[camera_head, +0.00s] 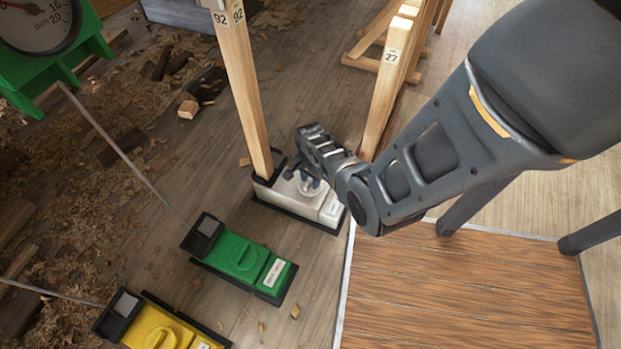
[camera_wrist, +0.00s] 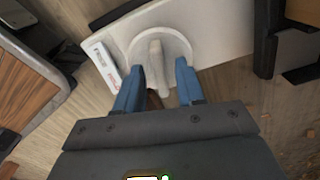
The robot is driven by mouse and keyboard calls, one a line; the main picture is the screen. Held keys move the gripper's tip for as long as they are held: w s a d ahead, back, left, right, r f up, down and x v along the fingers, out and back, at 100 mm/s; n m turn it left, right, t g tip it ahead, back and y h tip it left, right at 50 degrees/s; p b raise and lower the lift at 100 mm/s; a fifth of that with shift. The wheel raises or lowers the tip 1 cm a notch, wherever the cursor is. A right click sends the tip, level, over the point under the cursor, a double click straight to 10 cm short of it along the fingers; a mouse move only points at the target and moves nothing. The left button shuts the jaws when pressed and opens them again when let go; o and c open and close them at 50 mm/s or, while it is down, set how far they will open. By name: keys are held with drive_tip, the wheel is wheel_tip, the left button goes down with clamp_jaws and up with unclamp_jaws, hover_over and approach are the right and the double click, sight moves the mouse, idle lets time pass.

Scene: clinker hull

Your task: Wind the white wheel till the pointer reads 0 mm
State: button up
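The white wheel (camera_wrist: 178,40) is round with a raised bar (camera_wrist: 156,60) across it, on top of a white unit (camera_head: 328,207) with a black base. In the head view my gripper (camera_head: 309,183) is over the wheel and hides much of it. In the wrist view my gripper's two blue fingers (camera_wrist: 158,75) are apart, one on each side of the bar, with gaps visible. Contact with the wheel's rim cannot be told. A dial (camera_head: 40,22) in a green housing (camera_head: 85,38) is cut off at the top left; its 0 mark is outside the view and its pointer reading cannot be told.
A green unit (camera_head: 238,253) and a yellow unit (camera_head: 160,330) stand left of the white one. A wooden post (camera_head: 240,95) rises from the white unit's far end. Another post (camera_head: 385,95) stands right. A brown wooden platform (camera_head: 465,290) lies lower right. Wood chips litter the left floor.

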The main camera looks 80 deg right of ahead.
sight(311, 180)
wheel_tip(311, 180, up, 8)
drive_tip(key=p, duration=0.3)
drive_tip(key=shift+f+p, duration=0.2)
drive_tip(key=shift+p, duration=0.2)
drive_tip(key=shift+s+d+f+b, duration=0.1)
drive_tip(key=shift+d+f+b, duration=0.2)
drive_tip(key=shift+b, duration=0.85)
drive_tip(key=shift+a+b, duration=0.25)
drive_tip(key=shift+b, duration=0.75)
wheel_tip(311, 180, down, 7)
drive_tip(key=b, duration=0.3)
drive_tip(key=shift+f+b, duration=0.15)
drive_tip(key=shift+b, duration=0.25)
drive_tip(key=shift+c, duration=0.4)
clamp_jaws()
